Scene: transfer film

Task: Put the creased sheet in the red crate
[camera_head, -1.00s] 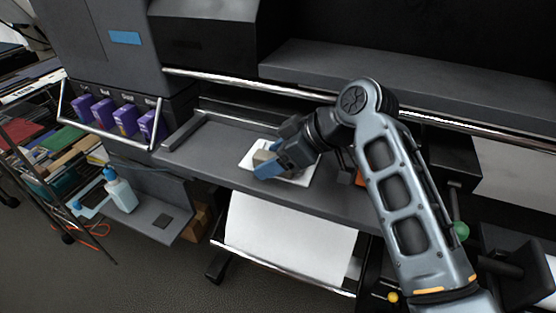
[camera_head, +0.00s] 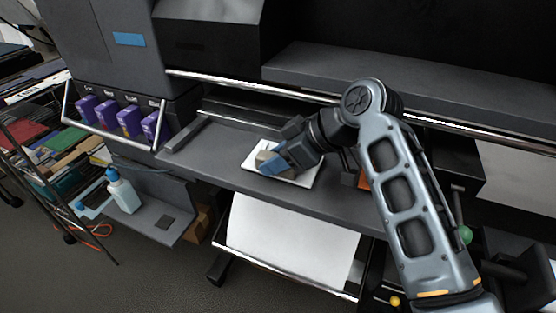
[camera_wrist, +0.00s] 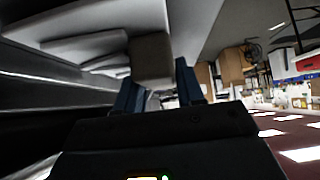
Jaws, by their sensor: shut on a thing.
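A flat white sheet (camera_head: 249,163) lies on the dark grey printer shelf in the head view. Its middle is hidden by my gripper, and I cannot tell whether it is creased. My gripper (camera_head: 272,163), with blue fingers, is over the sheet. It is shut on a small beige-grey block (camera_head: 264,156). The block also shows at the fingertips in the wrist view (camera_wrist: 151,58). I cannot tell whether the block touches the sheet. A small orange-red patch (camera_head: 364,181) shows behind my arm; it may be part of the red crate, mostly hidden.
The printer shelf (camera_head: 215,150) has free room left of the sheet. A metal rail (camera_head: 240,83) runs above it. White paper (camera_head: 290,235) hangs below. Purple cartridges (camera_head: 128,120) and a spray bottle (camera_head: 123,190) stand at the left.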

